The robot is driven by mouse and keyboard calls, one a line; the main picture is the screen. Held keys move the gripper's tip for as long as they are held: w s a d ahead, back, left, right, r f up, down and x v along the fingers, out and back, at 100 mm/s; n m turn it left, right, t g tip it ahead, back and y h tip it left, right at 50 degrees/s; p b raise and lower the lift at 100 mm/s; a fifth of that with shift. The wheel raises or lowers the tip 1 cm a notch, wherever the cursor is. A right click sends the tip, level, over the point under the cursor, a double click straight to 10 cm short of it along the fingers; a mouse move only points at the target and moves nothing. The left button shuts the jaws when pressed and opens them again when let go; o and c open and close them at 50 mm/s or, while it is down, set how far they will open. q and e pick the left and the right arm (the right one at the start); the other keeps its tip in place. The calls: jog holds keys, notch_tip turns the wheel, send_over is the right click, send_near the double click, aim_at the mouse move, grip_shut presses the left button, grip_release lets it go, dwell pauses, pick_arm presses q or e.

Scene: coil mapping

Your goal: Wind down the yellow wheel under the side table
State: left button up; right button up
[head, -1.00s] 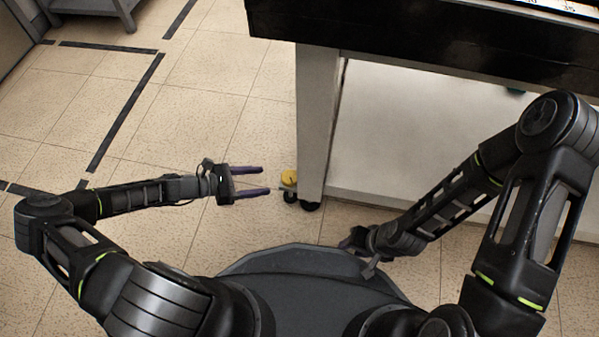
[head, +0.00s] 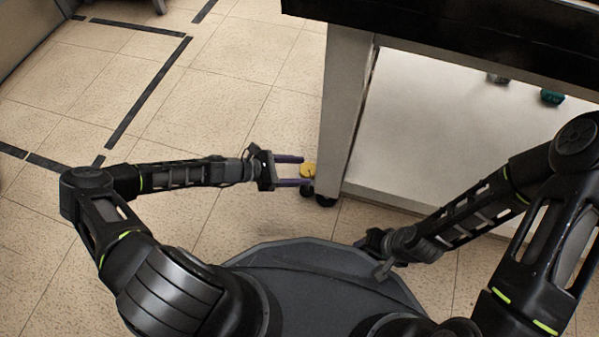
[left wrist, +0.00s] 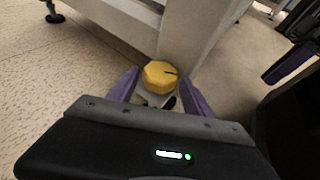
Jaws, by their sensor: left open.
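The yellow wheel (head: 308,170) sits low beside the foot of the side table's light leg (head: 343,110), above dark casters (head: 325,200). My left gripper (head: 303,171) is open, with its two purple fingers pointing right, and their tips reach the wheel. In the left wrist view the yellow wheel (left wrist: 159,77) shows between and just beyond the two purple fingers (left wrist: 160,88); I cannot tell if they touch it. My right gripper (head: 375,255) hangs low near my base, and I cannot tell whether it is open or shut.
The side table's dark top (head: 450,35) overhangs the leg and a white panel (head: 440,130). A green object (head: 552,97) shows under the table at right. Dark tape lines (head: 150,90) mark the floor at left.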

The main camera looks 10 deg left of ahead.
pick_arm(q)
jog(key=shift+w+d+f, duration=0.1)
jog(key=shift+w+d, duration=0.05)
jog(key=shift+d, duration=0.1)
jog(key=c, duration=1.1)
jog(key=shift+w+a+m+g, duration=0.1)
jog(key=shift+a+m+g, duration=0.05)
jog(key=shift+m+g, duration=0.15)
jog(key=m+g, duration=0.1)
jog(key=m+g+h, duration=0.1)
jog(key=m+g, duration=0.1)
jog(key=shift+w+g, duration=0.3)
jog(key=shift+w, duration=0.1)
jog(key=shift+w+m+g, duration=0.2)
jog(key=shift+m+g, duration=0.8)
jog(key=shift+g, duration=0.1)
jog(key=shift+w+m+g, duration=0.15)
jog(key=shift+m+g, duration=0.85)
jog(key=shift+g, duration=0.1)
